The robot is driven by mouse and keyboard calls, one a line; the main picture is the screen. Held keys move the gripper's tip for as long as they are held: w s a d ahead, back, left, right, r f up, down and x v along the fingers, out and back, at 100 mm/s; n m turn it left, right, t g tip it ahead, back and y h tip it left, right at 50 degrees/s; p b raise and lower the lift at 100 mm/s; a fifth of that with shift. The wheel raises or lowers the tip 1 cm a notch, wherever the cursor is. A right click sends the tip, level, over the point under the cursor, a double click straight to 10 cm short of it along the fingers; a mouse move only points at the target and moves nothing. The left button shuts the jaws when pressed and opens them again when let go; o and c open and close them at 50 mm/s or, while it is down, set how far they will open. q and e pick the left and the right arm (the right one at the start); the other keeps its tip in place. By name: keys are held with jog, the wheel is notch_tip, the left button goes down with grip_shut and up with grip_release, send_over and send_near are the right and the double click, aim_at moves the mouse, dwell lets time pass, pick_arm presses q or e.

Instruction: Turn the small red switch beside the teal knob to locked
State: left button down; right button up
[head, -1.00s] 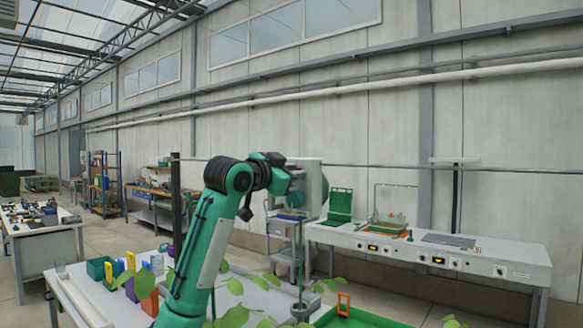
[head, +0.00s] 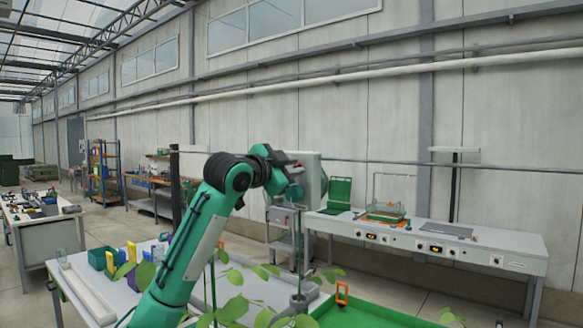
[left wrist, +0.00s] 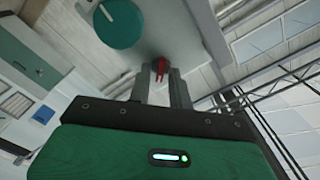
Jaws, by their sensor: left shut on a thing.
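The small red switch (left wrist: 160,67) shows in the left wrist view between the fingertips of my left gripper (left wrist: 160,76). The gripper is shut on it, and the fingers hide its sides, so I cannot read its setting. The round teal knob (left wrist: 118,22) with a pale mark is beside it, up and to the left in that view, apart from the fingers. In the head view my left arm reaches up to the grey panel box (head: 311,178), and the teal knob (head: 294,194) shows on its near face. My right gripper is not in view.
A table with a green tray (head: 365,315) and leafy plants (head: 235,305) lies below my left arm. A long white bench (head: 470,250) with a green case (head: 341,192) stands along the wall. A grey cart (head: 285,232) is beside the box.

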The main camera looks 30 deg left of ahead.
pick_arm(q)
jog(key=c, duration=1.6)
grip_release()
jog(key=shift+o, duration=0.2)
jog(key=s+a+b, duration=0.1)
jog(key=s+b, duration=0.3)
jog(key=s, duration=1)
jog(key=shift+w, duration=0.1)
